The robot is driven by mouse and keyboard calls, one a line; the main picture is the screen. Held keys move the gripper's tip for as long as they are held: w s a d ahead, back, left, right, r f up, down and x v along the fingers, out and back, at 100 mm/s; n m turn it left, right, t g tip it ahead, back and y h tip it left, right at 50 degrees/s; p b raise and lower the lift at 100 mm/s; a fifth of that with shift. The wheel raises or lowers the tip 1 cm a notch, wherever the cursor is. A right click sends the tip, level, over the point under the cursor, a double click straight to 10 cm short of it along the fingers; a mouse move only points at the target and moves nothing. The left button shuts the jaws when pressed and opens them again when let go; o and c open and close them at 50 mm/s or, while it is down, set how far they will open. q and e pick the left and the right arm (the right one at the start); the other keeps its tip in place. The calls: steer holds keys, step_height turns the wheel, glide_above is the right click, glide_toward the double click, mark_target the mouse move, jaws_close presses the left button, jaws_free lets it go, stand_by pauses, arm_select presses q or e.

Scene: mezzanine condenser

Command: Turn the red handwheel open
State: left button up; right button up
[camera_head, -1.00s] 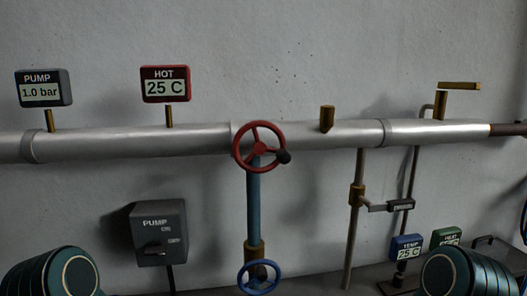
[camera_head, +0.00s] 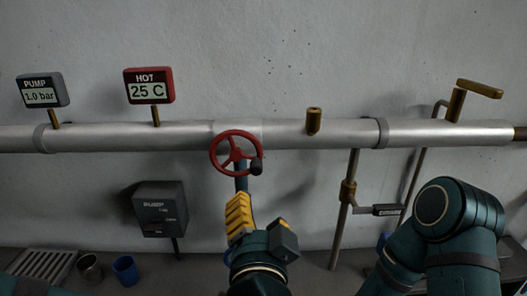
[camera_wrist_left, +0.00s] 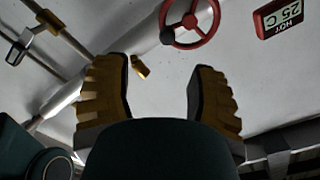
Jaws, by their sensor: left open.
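The red handwheel (camera_head: 236,154) is on the silver pipe, with a dark knob at its lower right rim. It also shows at the top of the left wrist view (camera_wrist_left: 190,22), beyond the fingertips. My left gripper (camera_head: 258,222) is just below the wheel, apart from it in the head view. Its two yellow-padded fingers are spread wide and empty in the left wrist view (camera_wrist_left: 158,88). My right arm shows at the lower right of the head view, but its gripper is out of view.
The silver pipe (camera_head: 345,134) runs along the wall. A red HOT display (camera_head: 149,86) reads 25 C, and a PUMP display (camera_head: 42,90) reads 1.0 bar. A grey pump switch box (camera_head: 161,209) is at lower left. Cups (camera_head: 125,270) and a grate (camera_head: 43,264) are below it.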

mark_target(256, 171)
arm_select(q)
steer(key=w, duration=0.8)
steer(key=w+r, duration=0.1)
steer(key=w, duration=0.4)
steer(key=shift+w+a+r+b, duration=0.1)
steer(key=shift+a+b, duration=0.05)
steer(key=shift+b, duration=0.2)
steer(key=shift+c, duration=0.4)
jaws_close()
